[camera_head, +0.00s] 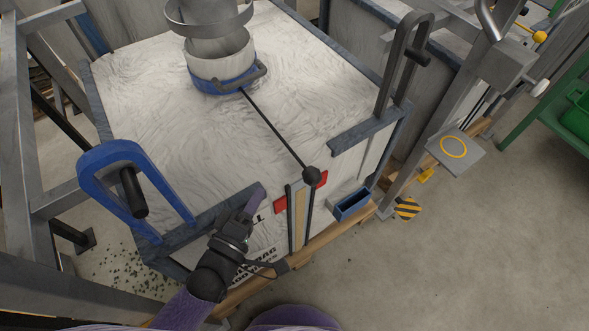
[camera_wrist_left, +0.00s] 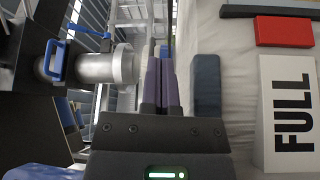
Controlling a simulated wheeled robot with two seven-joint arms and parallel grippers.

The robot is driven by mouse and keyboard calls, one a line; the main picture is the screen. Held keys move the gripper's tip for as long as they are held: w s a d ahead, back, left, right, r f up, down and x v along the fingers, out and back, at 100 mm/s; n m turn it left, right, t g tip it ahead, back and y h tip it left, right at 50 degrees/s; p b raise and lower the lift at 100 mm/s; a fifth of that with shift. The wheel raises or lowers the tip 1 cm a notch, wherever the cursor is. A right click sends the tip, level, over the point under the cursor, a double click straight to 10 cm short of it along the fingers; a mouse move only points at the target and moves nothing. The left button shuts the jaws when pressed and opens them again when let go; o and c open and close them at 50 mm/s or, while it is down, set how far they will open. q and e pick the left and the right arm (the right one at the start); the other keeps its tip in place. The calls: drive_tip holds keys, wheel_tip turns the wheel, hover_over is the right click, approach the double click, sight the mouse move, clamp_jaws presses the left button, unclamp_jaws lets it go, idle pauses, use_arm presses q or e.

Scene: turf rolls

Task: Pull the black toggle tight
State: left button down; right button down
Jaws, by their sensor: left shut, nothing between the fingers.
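The black toggle (camera_head: 312,175) looks like a round black ball at the end of a thin black cord (camera_head: 270,125). The cord runs straight from the blue collar (camera_head: 225,82) of the filling spout to the front top edge of the white bulk bag (camera_head: 145,70). My left gripper (camera_head: 259,193) is shut and empty at the bag's front edge, left of the toggle and apart from it. In the left wrist view its purple fingers (camera_wrist_left: 160,85) are together, and the toggle cannot be made out. My right gripper is not in view.
Blue (camera_head: 130,165) and grey (camera_head: 405,55) lifting loops stand at the bag's corners. A "FULL" label (camera_wrist_left: 288,110) shows in the wrist view.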

sight(280, 172)
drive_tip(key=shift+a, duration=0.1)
